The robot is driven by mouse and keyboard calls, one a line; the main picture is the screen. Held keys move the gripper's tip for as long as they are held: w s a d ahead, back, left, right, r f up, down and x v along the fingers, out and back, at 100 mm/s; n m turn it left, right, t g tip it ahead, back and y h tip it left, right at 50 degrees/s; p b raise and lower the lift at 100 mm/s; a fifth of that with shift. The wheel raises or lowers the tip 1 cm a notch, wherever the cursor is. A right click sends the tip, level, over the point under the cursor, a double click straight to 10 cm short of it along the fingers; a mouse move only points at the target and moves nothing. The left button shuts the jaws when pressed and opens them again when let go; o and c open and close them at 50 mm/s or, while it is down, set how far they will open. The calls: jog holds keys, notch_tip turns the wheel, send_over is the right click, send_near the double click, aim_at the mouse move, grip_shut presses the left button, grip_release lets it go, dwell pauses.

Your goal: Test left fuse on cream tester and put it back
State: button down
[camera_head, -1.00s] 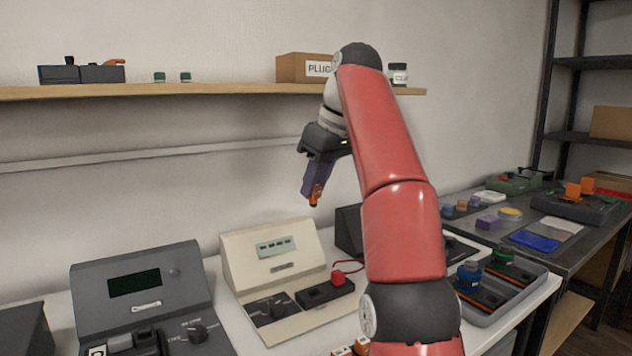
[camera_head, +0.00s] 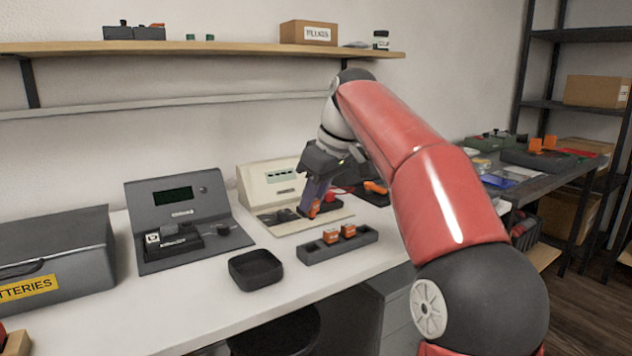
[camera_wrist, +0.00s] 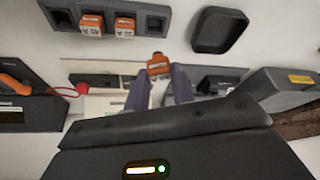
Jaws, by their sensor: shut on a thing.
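My gripper (camera_head: 314,208) is shut on an orange fuse (camera_head: 313,211), low in front of the cream tester (camera_head: 268,190). In the wrist view the fuse (camera_wrist: 158,65) shows between the purple fingertips (camera_wrist: 159,80). Whether the fuse touches the tester cannot be told. A grey fuse rack (camera_head: 312,256) holds two orange fuses (camera_head: 331,236) (camera_head: 348,231) in its middle; both also show in the wrist view (camera_wrist: 92,25) (camera_wrist: 125,27). Its end sockets look empty.
A dark grey tester (camera_head: 180,195) stands left of the cream one. A black tray (camera_head: 256,284) lies left of the rack. A grey battery case (camera_head: 55,250) is at far left. A dark device with an orange part (camera_head: 375,189) stands right of the cream tester.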

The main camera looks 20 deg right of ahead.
aim_at(314, 218)
jog(key=shift+s+f, duration=0.1)
jog(key=shift+f, duration=0.15)
notch_tip(314, 218, down, 4)
jog(key=b, duration=0.4)
jog(key=shift+f+b, duration=0.6)
jog(key=shift+f, duration=1)
dwell(2.8)
jog(key=c, duration=0.8)
grip_release()
jog(key=shift+c, duration=0.2)
jog(key=shift+d+r, duration=0.1)
jog(key=shift+r, duration=0.05)
jog(key=shift+r+p, duration=1.2)
jog(key=shift+p, duration=0.2)
